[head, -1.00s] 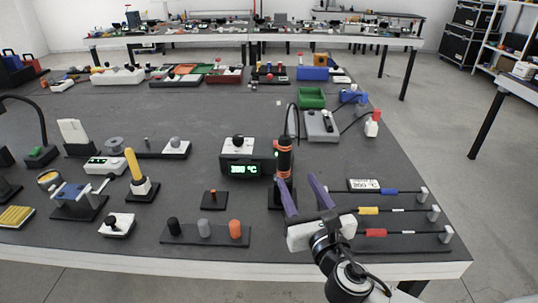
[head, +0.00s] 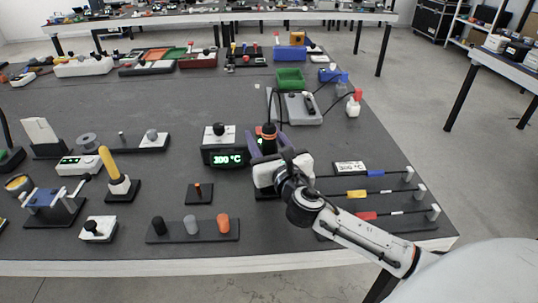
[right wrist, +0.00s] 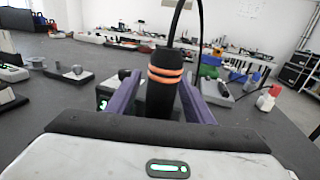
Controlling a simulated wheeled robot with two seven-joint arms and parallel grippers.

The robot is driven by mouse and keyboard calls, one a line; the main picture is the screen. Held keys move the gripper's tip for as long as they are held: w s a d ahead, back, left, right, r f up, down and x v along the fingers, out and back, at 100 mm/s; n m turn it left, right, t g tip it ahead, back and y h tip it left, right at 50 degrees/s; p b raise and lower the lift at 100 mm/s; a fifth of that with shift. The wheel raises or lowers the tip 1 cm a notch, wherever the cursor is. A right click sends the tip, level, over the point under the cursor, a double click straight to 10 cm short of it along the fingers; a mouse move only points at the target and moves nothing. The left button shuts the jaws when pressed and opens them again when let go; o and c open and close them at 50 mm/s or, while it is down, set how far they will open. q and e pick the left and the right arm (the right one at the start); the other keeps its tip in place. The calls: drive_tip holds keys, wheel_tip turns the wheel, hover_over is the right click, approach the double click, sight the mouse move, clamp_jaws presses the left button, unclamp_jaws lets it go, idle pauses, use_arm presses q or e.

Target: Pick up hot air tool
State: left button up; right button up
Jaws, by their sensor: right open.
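The hot air tool (head: 268,132) is a black upright handle with orange rings, standing beside a black station with a green temperature display (head: 228,158). Its cable rises from the top. My right gripper (head: 263,146) is around the handle, and its arm and palm hide the lower part. In the right wrist view the handle (right wrist: 164,85) stands between the two purple fingers of the right gripper (right wrist: 160,98). The fingers are open, with the handle between them. Whether either finger touches it cannot be told. My left gripper is not in view.
A grey box with a dark handle (head: 303,109) and a green bin (head: 290,78) lie behind the tool. Cables with blue, yellow and red connectors (head: 357,194) lie to the right. A holder with black, grey and orange pegs (head: 191,228) stands in front left.

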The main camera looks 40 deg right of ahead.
drive_tip(key=shift+w+d, duration=0.1)
drive_tip(key=shift+w, duration=0.15)
drive_tip(key=c, duration=1)
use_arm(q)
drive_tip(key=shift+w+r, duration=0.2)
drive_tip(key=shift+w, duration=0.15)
use_arm(e)
drive_tip(key=shift+c, duration=0.2)
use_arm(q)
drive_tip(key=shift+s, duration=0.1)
use_arm(e)
drive_tip(key=shift+r, duration=0.1)
